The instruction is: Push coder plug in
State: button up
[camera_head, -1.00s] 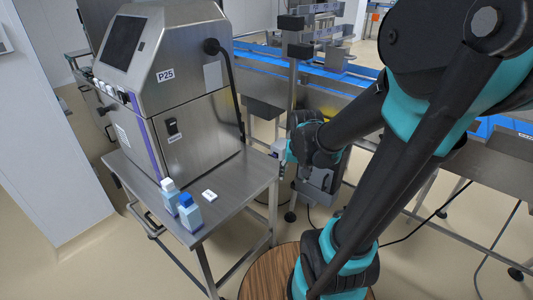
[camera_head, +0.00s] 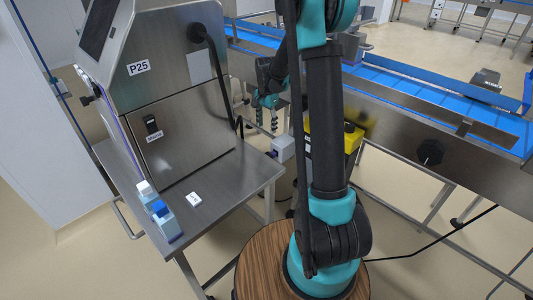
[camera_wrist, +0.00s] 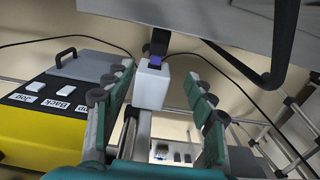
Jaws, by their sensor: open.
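What may be the coder plug is a small purple-blue piece (camera_wrist: 155,62) at the far top of a pale box (camera_wrist: 151,86) in the wrist view. A dark strip runs up from it; whether it is seated cannot be told. The pale box shows in the head view (camera_head: 283,148) beside the steel table's right edge. My gripper (camera_head: 267,124) hangs fingers down, close to the box and right of the steel machine. In the wrist view my gripper (camera_wrist: 157,72) is open, its dark padded fingers either side of the box, with visible gaps.
The steel P25 machine (camera_head: 190,110) stands on a steel table (camera_head: 225,185) with two small bottles (camera_head: 162,220) and a white piece (camera_head: 193,199). A yellow control box (camera_wrist: 22,128) with white buttons is close left in the wrist view. A blue conveyor (camera_head: 410,88) lies behind. Black cables hang nearby.

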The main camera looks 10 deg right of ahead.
notch_tip(320, 180, down, 17)
jog(key=shift+r, duration=0.1)
dwell(0.4)
jog(key=shift+c, duration=0.3)
grip_shut()
